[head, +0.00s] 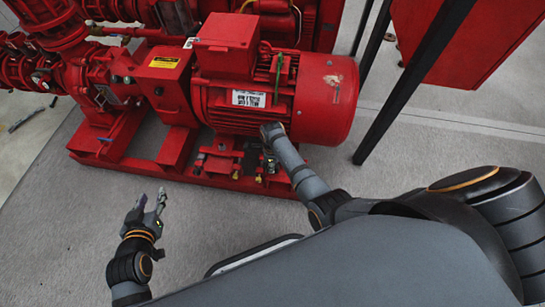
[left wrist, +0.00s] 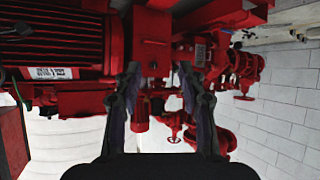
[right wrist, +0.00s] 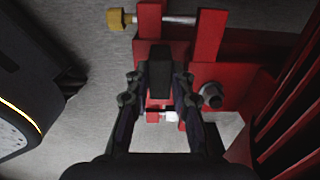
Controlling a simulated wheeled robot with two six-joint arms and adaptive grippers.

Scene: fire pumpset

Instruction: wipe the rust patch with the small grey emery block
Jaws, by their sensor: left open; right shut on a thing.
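The small grey emery block (right wrist: 160,78) shows dark between the fingertips of my right gripper (right wrist: 159,90) in the right wrist view. The right gripper is shut on it, above red base brackets low beside the motor. In the head view my right forearm mostly hides this gripper and the block. A pale, brownish patch (head: 333,80), which looks like the rust patch, is on the red motor's rounded right end, up and right of my right wrist. My left gripper (head: 155,203) is open and empty over the floor in front of the pumpset; its spread fingers (left wrist: 160,85) show in the left wrist view.
The red motor (head: 315,110) stands on a red base frame (head: 225,180). A black post (head: 415,75) and a red panel (head: 480,40) stand to its right. Bolts and brackets (right wrist: 210,95) lie close around the right gripper. Grey floor in front is clear.

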